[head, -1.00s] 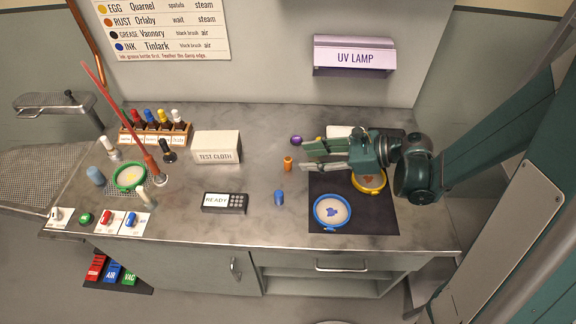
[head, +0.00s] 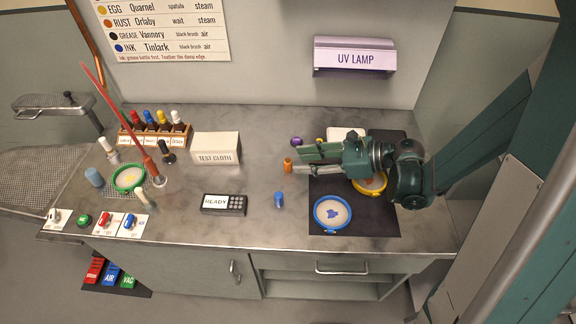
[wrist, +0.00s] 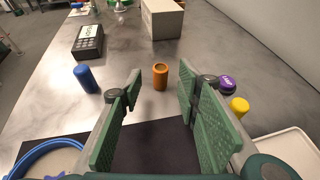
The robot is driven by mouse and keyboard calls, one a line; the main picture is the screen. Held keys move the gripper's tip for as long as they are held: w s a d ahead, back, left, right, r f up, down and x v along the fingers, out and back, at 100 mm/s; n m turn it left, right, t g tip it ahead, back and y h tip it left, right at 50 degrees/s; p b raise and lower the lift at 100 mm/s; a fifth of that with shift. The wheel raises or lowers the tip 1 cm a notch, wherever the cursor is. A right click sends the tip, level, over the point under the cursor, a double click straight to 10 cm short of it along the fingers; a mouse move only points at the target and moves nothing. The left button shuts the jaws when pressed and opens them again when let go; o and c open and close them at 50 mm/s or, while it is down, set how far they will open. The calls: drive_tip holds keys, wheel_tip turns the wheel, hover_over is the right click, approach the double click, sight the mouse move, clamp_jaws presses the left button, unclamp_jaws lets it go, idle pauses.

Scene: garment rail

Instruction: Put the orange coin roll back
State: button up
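The orange coin roll (head: 287,165) stands upright on the grey counter, just left of the dark mat. In the wrist view the orange roll (wrist: 160,77) stands beyond the fingertips, in line with the gap between the fingers. My gripper (head: 296,161) is open and low over the counter, its fingers pointing left toward the roll. In the wrist view my gripper (wrist: 160,85) shows green padded fingers spread apart with nothing between them. Whether a fingertip touches the roll cannot be told from the head view.
A blue roll (head: 279,199), a purple roll (head: 296,141) and a yellow roll (wrist: 239,106) stand nearby. The dark mat (head: 380,222) carries a blue hoop (head: 316,219) and a yellow hoop. A READY keypad (head: 224,211) and test cloth box (head: 216,159) stand to the left.

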sight(288, 160)
drive_tip(key=shift+w+a+f, duration=0.1)
drive_tip(key=shift+a+f, duration=0.05)
drive_tip(key=shift+a, duration=0.2)
drive_tip(key=shift+a, duration=0.1)
drive_tip(key=shift+b+x, duration=0.8)
drive_tip(key=shift+x, duration=1.7)
drive_tip(key=shift+c, duration=0.3)
clamp_jaws()
